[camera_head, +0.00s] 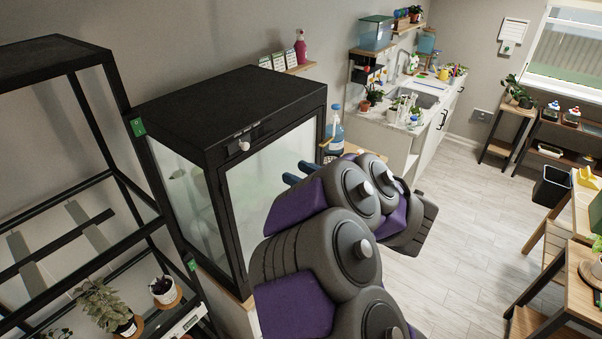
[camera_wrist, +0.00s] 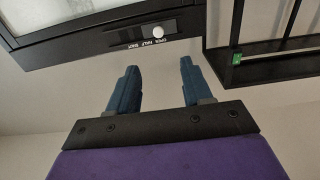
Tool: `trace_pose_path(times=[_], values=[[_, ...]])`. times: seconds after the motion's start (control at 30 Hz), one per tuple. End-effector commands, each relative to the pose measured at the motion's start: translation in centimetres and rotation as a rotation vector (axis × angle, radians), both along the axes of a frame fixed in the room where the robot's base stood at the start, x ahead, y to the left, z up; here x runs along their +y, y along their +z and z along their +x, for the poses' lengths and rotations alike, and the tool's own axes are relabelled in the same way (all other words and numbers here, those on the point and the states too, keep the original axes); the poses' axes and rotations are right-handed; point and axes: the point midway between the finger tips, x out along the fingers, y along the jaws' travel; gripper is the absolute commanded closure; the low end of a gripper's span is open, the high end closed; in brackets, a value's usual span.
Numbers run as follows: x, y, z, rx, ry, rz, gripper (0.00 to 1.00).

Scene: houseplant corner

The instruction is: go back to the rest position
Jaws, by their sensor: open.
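My gripper (camera_wrist: 154,84) is open, its two blue fingers spread apart with nothing between them. In the head view my gripper (camera_head: 298,173) is mostly hidden behind my own arm, and only its blue fingers show, in front of the glass cabinet's right side. The black cabinet (camera_head: 225,105) has cloudy panes and a white knob (camera_head: 244,145) on its upper front edge. The knob also shows in the wrist view (camera_wrist: 157,32), beyond the fingertips and apart from them, beside lettering that reads open, half, shut.
A black open rack (camera_head: 118,85) with potted plants (camera_head: 103,304) stands at left. A blue bottle (camera_head: 335,128) stands just right of the cabinet. A sink counter (camera_head: 425,100) is behind. Wooden benches (camera_head: 560,265) line the right side. The pale floor (camera_head: 465,230) between is clear.

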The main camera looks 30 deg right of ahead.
Motion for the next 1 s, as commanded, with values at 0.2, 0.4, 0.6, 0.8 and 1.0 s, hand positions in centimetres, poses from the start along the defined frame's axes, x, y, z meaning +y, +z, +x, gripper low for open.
trace_pose_path(times=[0.2, 0.4, 0.6, 0.8, 1.0], values=[[0.0, 0.0, 0.0, 0.000, 0.000, 0.000, 0.50], [0.0, 0.0, 0.0, 0.000, 0.000, 0.000, 0.50], [-0.7, -0.5, 1.0, 0.005, -0.061, -0.063, 0.50], [-3.6, -1.1, 3.1, 0.039, -0.272, -0.230, 0.50], [-6.5, -1.8, 3.3, 0.122, -0.504, -0.338, 0.50]])
